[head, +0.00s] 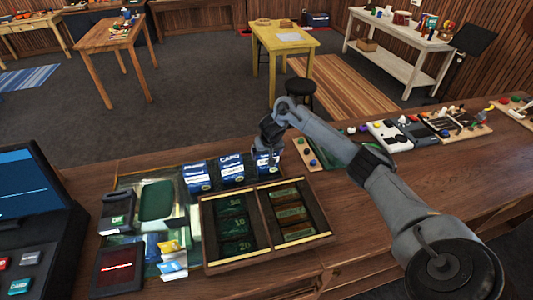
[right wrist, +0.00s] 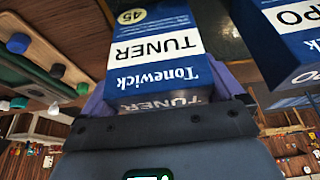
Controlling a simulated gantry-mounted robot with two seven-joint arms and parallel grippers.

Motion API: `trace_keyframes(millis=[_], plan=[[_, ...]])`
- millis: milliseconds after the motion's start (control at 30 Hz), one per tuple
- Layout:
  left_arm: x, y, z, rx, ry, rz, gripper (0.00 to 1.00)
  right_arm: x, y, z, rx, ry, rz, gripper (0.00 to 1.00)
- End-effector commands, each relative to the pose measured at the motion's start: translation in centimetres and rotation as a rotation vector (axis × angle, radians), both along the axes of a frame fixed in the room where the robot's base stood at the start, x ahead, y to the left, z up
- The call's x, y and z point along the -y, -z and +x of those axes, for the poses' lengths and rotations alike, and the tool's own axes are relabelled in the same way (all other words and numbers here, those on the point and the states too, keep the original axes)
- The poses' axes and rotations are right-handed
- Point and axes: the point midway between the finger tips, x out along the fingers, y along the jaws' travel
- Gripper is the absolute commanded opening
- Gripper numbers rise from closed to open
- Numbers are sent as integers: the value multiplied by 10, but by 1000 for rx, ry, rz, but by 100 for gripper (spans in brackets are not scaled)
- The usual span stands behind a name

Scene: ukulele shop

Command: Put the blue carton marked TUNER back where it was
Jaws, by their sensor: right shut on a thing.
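The blue and white carton marked TUNER (right wrist: 155,50) fills the middle of the right wrist view, with "Tonewick" and "45" on it. My right gripper (head: 268,142) is shut on it, one finger on each side. In the head view the carton (head: 265,163) shows below the gripper, partly covered, at the right end of a row of blue cartons. I cannot tell whether its base touches the counter. Another blue carton (right wrist: 290,35), its name partly cut off and ending in "PO", stands close beside it. My left gripper is not in view.
Two more blue cartons (head: 231,169) (head: 197,176) stand left of it. A wooden cash tray (head: 258,222) lies in front. A board with coloured knobs (head: 304,150) lies just right of the gripper. A card terminal (head: 117,212) and a screen (head: 25,185) are at left.

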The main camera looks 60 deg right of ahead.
Motion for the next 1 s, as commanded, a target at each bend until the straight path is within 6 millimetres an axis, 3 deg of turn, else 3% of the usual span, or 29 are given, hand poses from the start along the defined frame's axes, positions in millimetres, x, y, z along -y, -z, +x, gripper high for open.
trace_keyframes(millis=[367, 400, 433, 767, 1000], plan=[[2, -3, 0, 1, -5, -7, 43, 0, 2, 0, 2, 1, 0, 60], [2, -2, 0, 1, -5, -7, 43, 0, 3, 0, 2, 0, 1, 98], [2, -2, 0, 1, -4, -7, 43, 0, 3, 0, 2, 0, 1, 100], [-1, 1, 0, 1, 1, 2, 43, 0, -1, 0, 3, 0, 0, 100], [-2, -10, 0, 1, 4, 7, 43, -8, -32, -7, 4, -3, -1, 100]])
